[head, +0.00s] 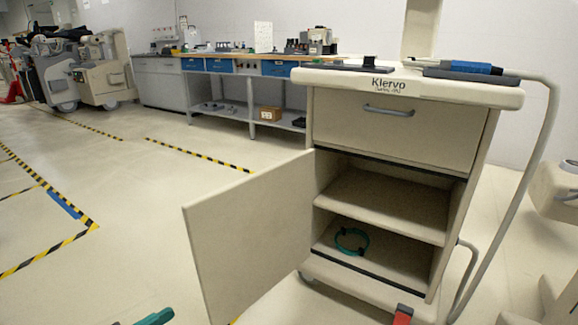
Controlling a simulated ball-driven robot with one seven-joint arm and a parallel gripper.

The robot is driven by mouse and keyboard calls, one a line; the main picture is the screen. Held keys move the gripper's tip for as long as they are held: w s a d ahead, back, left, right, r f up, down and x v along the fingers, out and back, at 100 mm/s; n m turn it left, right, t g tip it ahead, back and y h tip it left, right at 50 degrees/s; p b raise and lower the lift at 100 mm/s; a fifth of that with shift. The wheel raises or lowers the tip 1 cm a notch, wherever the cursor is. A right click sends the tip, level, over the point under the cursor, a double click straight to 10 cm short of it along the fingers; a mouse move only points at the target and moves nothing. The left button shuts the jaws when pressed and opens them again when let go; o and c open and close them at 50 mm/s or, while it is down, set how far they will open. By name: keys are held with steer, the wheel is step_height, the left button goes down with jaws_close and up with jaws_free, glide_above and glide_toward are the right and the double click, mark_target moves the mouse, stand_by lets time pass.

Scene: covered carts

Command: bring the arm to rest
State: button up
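The beige Klervo cart (405,122) stands at the right, with its door (250,235) swung wide open to the left. Its top drawer (395,125) is shut. A teal ring with dark clips (351,241) lies on the cart's lower shelf (375,268). The middle shelf (385,203) is bare. I cannot make out my gripper in this view. A teal and dark piece (154,318) is cut off by the bottom edge, and I cannot tell what it is.
A dark flat item and a blue-and-black item (470,68) lie on the cart top. A workbench (235,68) stands behind, with a machine (85,70) at the far left. Another beige unit (555,190) is at the right edge. The floor at left is clear, with striped tape.

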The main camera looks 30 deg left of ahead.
steer(key=w+d+f+n+t+y, duration=0.1)
steer(key=w+d+n+y, duration=0.25)
steer(key=w+d, duration=0.45)
steer(key=w+d+f+n+t+y, duration=0.15)
steer(key=w+d+y, duration=0.25)
steer(key=w, duration=0.7)
steer(key=w+d+n+t+y, duration=0.1)
steer(key=w+d+n+y, duration=0.25)
steer(key=w+d, duration=0.45)
steer(key=s+d+f+n+g, duration=0.15)
steer(key=d+f+g, duration=0.45)
steer(key=d, duration=0.7)
steer(key=s+d+f+n+g, duration=0.1)
steer(key=s+d+f+g, duration=0.25)
steer(key=d+f, duration=0.65)
steer(key=s+d+m+g+h, duration=0.2)
steer(key=s+d+g, duration=0.2)
steer(key=s+d, duration=0.5)
steer(key=s+d+m+g+h, duration=0.1)
steer(key=s+d+m+g, duration=0.3)
steer(key=s, duration=0.9)
steer(key=s+d+m+g+h, duration=0.1)
steer(key=s+d+g+h, duration=0.15)
steer(key=s+d, duration=0.75)
step_height(320, 180, up, 36)
steer(key=a+p, duration=0.1)
steer(key=p, duration=3.5)
steer(key=shift+s+a+f, duration=0.25)
steer(key=shift+s+a, duration=0.15)
steer(key=shift+s, duration=0.05)
